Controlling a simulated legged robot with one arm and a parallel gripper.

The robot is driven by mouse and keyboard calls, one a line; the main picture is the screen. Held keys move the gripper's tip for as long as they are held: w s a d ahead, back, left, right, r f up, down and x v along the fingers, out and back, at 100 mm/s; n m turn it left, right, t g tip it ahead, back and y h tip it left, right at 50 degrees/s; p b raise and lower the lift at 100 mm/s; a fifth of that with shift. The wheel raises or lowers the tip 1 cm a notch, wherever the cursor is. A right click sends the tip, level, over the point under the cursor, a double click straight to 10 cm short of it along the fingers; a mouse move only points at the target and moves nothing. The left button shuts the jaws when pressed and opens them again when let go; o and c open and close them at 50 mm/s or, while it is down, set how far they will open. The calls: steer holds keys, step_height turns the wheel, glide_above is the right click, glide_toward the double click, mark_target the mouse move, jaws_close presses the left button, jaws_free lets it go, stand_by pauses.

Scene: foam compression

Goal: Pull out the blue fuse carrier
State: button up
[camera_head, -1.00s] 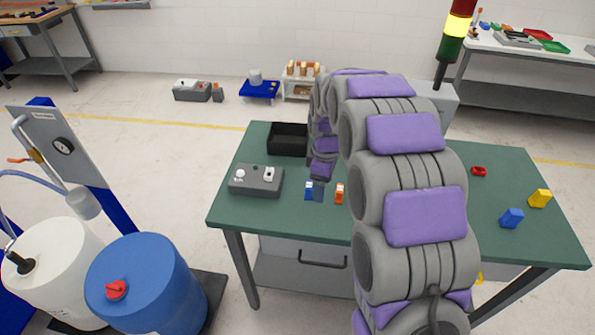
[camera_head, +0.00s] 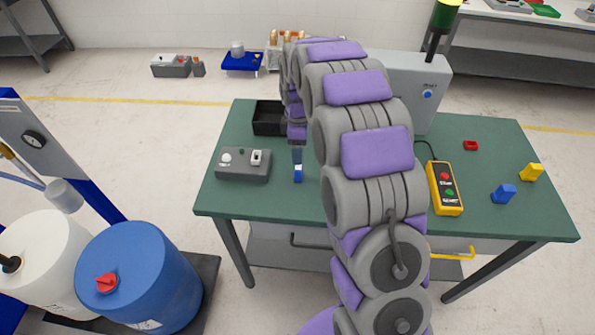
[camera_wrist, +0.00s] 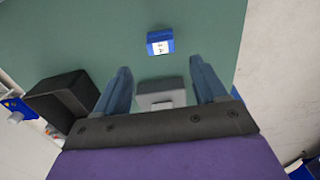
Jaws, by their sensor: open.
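In the wrist view, a small blue block with a white marked label (camera_wrist: 160,42), which looks like the blue fuse carrier, lies on the green table beyond my fingertips. In the head view it shows as a small blue and white piece (camera_head: 298,173), just below my gripper (camera_head: 297,155). In the wrist view my gripper (camera_wrist: 162,72) is open, its two blue-grey fingers apart with nothing held. A grey box (camera_wrist: 155,87) shows between the fingers, partly hidden by the gripper body. It may be the grey device (camera_head: 240,168) left of my gripper.
A black tray (camera_head: 257,119) stands on the green table (camera_head: 280,204) behind my gripper. My arm covers the table's middle. A yellow pendant (camera_head: 446,188), a red ring (camera_head: 471,145), a blue block (camera_head: 503,194) and a yellow block (camera_head: 531,172) lie at right.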

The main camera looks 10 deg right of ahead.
mark_target(298, 167)
steer(key=shift+f+b, duration=0.75)
steer(key=shift+f, duration=3.5)
steer(key=shift+p, duration=0.45)
jaws_close()
steer(key=shift+r, duration=0.15)
steer(key=shift+r+p, duration=1.3)
steer(key=shift+r, duration=1.6)
